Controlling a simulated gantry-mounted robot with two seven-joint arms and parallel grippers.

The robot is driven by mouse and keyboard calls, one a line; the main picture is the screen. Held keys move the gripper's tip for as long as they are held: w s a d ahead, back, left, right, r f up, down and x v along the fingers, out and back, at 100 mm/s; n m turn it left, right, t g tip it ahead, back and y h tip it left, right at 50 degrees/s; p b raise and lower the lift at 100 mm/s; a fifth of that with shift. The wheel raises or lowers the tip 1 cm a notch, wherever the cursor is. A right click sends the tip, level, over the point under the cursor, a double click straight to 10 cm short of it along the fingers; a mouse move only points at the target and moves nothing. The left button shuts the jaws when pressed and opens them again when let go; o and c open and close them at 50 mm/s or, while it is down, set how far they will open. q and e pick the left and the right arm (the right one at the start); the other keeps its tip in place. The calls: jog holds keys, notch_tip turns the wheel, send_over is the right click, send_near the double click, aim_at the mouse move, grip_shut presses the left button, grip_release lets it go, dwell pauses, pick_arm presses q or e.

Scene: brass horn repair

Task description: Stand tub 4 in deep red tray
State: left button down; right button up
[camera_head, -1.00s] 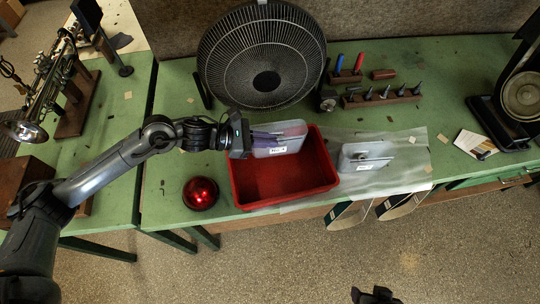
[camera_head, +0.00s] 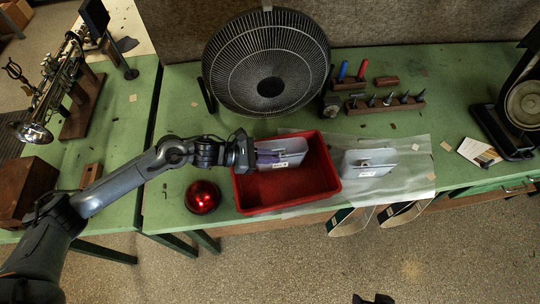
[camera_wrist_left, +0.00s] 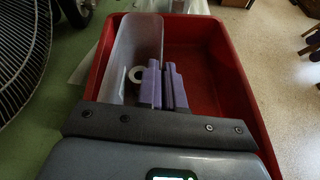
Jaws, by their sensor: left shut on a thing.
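My left gripper (camera_head: 270,156) has its purple fingers shut on a pale translucent tub (camera_head: 291,147) with a white label, too small to read surely. The tub is inside the deep red tray (camera_head: 300,188), towards its back. In the left wrist view the tub (camera_wrist_left: 138,40) stands along the left wall of the red tray (camera_wrist_left: 205,65), and the purple fingers (camera_wrist_left: 163,82) are at its side. Whether its base touches the tray floor is hidden. A second labelled tub (camera_head: 368,160) stands right of the tray. A dark part, seemingly my right gripper (camera_head: 374,299), is cut off at the bottom edge.
A black fan (camera_head: 268,62) stands behind the tray. A shiny red ball (camera_head: 202,197) lies at its left. A translucent sheet (camera_head: 412,180) lies under the second tub. Tool racks (camera_head: 385,104) stand at the back. The tray's front part is empty.

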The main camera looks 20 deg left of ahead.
pick_arm(q)
jog(key=shift+f, duration=0.15)
jog(key=c, duration=1.3)
grip_release()
jog(key=shift+r, duration=0.2)
jog(key=shift+v, duration=6)
jog(key=shift+d+r, duration=0.1)
